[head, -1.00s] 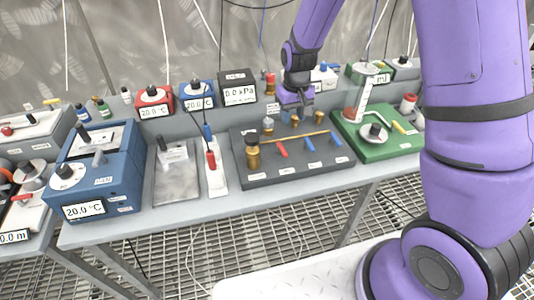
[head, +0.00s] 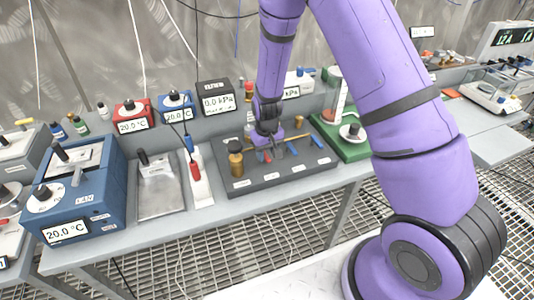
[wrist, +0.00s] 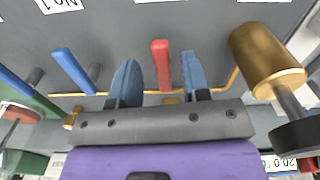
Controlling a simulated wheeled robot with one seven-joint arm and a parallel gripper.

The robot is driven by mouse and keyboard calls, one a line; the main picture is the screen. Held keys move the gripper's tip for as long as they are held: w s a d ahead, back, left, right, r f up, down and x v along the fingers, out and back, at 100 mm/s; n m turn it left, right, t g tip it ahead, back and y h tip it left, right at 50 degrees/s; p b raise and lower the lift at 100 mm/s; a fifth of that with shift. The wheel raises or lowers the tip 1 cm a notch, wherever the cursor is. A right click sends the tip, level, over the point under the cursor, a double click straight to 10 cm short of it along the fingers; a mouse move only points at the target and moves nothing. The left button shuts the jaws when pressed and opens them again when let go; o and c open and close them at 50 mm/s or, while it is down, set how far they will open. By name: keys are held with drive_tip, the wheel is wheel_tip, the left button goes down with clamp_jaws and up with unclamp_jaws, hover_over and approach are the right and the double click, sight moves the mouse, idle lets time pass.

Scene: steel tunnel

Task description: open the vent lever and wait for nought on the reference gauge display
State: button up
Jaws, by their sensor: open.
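The dark grey valve panel (head: 250,184) lies on the bench with a thin brass pipe, one red lever and two blue levers. The red lever (wrist: 160,52) stands between my two blue fingertips in the wrist view, with gaps on both sides; I cannot read its label. My gripper (wrist: 159,66) is open and empty, low over the panel; in the head view my gripper (head: 268,146) partly hides that lever. A black gauge box (head: 216,86) behind the panel reads 0.0 kPa. Another kPa display (head: 291,92) is partly hidden by my arm.
A brass cylinder (wrist: 265,62) stands close to the right of my fingers in the wrist view. Blue levers (wrist: 72,70) are to the left. A green board (head: 352,150) lies right of the panel. A blue bath (head: 82,190) reading 20.0 °C stands left.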

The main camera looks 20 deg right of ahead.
sight(266, 157)
drive_tip(key=shift+f, duration=0.3)
clamp_jaws()
drive_tip(key=shift+a+m, duration=0.2)
drive_tip(key=shift+m, duration=0.6)
unclamp_jaws()
drive_tip(key=shift+r, duration=0.1)
wheel_tip(266, 157, up, 11)
